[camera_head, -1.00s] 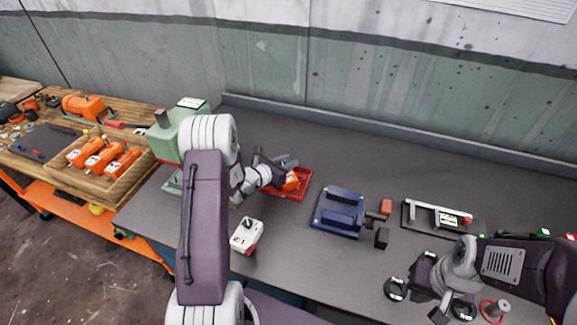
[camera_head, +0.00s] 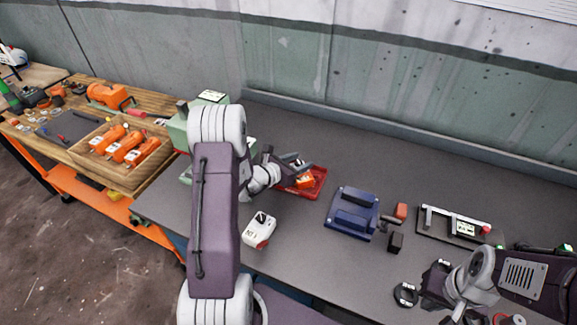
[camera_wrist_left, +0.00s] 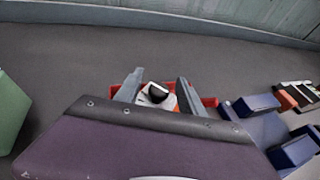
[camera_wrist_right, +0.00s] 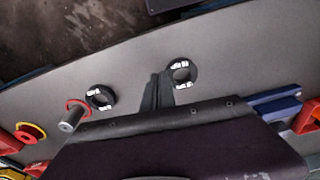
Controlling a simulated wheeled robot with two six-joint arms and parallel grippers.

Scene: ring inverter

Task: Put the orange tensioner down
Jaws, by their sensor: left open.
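The orange tensioner (camera_head: 305,182) lies in the small red tray (camera_head: 321,184) on the grey bench. In the left wrist view a white and black part (camera_wrist_left: 156,94) shows between the fingers, over the red tray (camera_wrist_left: 209,102). My left gripper (camera_head: 296,166) is open at the tray, with a finger on each side of the tensioner; contact cannot be told. It also shows in the left wrist view (camera_wrist_left: 157,84). My right gripper (camera_wrist_right: 158,92) looks shut and empty, beside a black ring (camera_wrist_right: 182,73) at the front right of the bench.
A white device (camera_head: 259,229) stands in front of the tray. A blue fixture (camera_head: 352,212) and small blocks (camera_head: 396,242) are to its right. A wooden tray (camera_head: 128,181) with orange tools stands on the left table. A green machine (camera_head: 180,130) is behind my left arm.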

